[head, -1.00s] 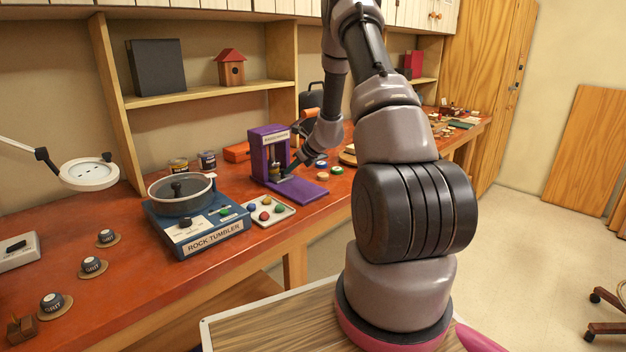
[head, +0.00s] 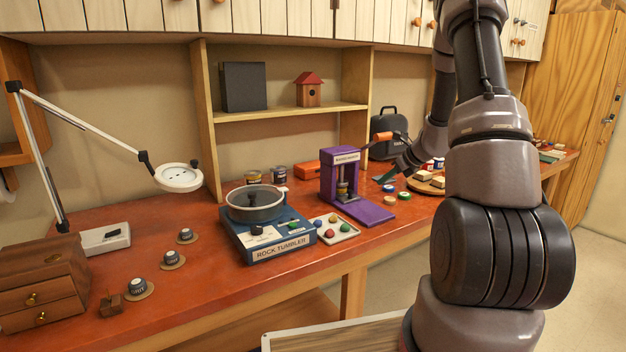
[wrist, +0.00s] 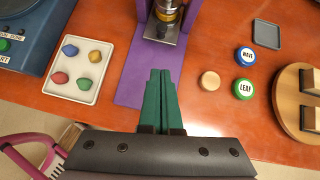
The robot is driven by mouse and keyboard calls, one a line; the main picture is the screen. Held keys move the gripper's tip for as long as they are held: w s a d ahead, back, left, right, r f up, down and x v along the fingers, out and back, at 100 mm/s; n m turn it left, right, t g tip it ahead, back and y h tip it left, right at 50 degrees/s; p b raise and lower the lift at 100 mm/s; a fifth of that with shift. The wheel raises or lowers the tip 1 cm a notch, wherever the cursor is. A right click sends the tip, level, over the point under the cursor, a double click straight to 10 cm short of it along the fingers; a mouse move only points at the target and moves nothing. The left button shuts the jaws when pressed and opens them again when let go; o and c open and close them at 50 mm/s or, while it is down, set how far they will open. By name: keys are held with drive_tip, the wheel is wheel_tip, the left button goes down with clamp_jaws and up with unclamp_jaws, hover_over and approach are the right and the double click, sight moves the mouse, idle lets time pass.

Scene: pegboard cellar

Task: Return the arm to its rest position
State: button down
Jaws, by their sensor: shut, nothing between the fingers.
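My gripper (wrist: 161,74) shows in the wrist view with its two green fingers together and nothing between them. Its tips are over the purple base plate of the press, short of the press column. In the head view my gripper (head: 384,179) hangs just right of the purple press (head: 342,158), above the red bench. My arm rises from the lower right and bends down to the bench. The wrist view also shows the press (wrist: 133,75) at the top, with a metal cup or jar on its platform.
A stone tray (wrist: 90,57) and rock tumbler (head: 265,240) stand left of the press. Round lids (wrist: 243,90) and a round wooden board (wrist: 288,85) lie to the right. A lamp (head: 178,178) hangs at left. Cabinets and a shelf (head: 290,113) are above the bench.

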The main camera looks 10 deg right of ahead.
drive_tip(key=s+a+r+n+g+y, duration=0.1)
drive_tip(key=s+a+r+n, duration=0.55)
drive_tip(key=r, duration=0.35)
drive_tip(key=s+a+r+n, duration=0.6)
drive_tip(key=a+r+n, duration=0.15)
drive_tip(key=r, duration=0.25)
drive_tip(key=s+a+r+n+h, duration=0.1)
drive_tip(key=s+r+n, duration=0.1)
drive_tip(key=s+n, duration=0.2)
drive_tip(key=s+a+r+n+h, duration=0.1)
drive_tip(key=s+n, duration=0.3)
drive_tip(key=s, duration=0.5)
drive_tip(key=s+a+r+n+h, duration=0.1)
drive_tip(key=s+r+n, duration=0.3)
drive_tip(key=s, duration=0.3)
drive_tip(key=shift+s+t, duration=0.3)
